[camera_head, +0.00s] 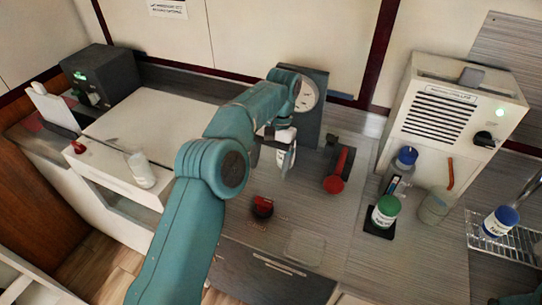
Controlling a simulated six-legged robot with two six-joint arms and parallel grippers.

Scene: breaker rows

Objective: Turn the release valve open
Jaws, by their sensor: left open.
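My left arm comes in from the lower left, and its gripper (273,158) hangs open in front of the grey gauge unit (316,118). The unit has a round white dial (306,95). A small red knob (263,204) on a dark base sits on the counter below and slightly left of the gripper, apart from it. I cannot tell from the markings which red part is the release valve. The arm hides part of the gauge unit.
A beige vented machine (453,118) stands at the right. In front of it are a green-capped bottle (385,210), a blue-capped bottle (404,160) and a beaker (435,206). A wire rack (520,250) is at far right. A black box (100,75) stands at the left.

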